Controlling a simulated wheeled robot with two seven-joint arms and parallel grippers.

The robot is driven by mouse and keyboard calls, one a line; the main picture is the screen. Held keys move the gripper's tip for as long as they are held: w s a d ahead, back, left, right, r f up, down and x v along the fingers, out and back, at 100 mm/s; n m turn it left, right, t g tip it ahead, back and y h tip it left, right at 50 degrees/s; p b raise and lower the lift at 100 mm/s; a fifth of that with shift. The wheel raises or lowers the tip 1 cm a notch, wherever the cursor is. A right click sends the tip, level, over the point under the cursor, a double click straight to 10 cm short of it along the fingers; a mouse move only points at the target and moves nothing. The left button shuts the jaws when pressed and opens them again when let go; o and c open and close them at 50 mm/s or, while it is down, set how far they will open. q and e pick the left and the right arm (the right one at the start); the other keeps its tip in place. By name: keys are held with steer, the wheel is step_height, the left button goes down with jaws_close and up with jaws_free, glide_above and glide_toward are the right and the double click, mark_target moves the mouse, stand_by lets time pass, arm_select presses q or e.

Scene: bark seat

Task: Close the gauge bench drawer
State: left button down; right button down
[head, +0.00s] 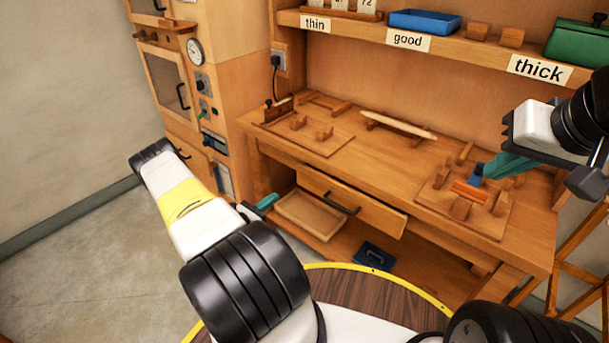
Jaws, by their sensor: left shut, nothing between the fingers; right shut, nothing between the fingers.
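The gauge bench (400,170) stands ahead with its drawer (375,210) under the top. The drawer front has a dark bar handle (342,203). No drawer interior shows above the front, and I cannot tell how far it stands out. My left gripper (266,203), with teal fingers, is shut and empty, left of the drawer front and apart from the handle. My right gripper (486,174) is shut and empty over the right of the bench top, by a small blue piece (474,181); I cannot tell whether they touch.
A shallow wooden tray (283,212) and a blue box (374,256) are below the drawer. Wooden fixtures (465,208) and a pale rod (398,124) lie on the bench top. A labelled shelf (450,47) runs above. A cabinet (225,70) stands left; floor there is clear.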

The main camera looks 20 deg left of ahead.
mark_target(301, 175)
arm_select(q)
steer(key=x, duration=1.3)
steer(key=shift+w+d, duration=0.15)
steer(key=shift+w, duration=0.2)
steer(key=shift+w, duration=0.1)
steer(key=x, duration=0.4)
steer(key=shift+d, duration=0.1)
steer(key=shift+w, duration=0.25)
steer(key=shift+r, duration=0.1)
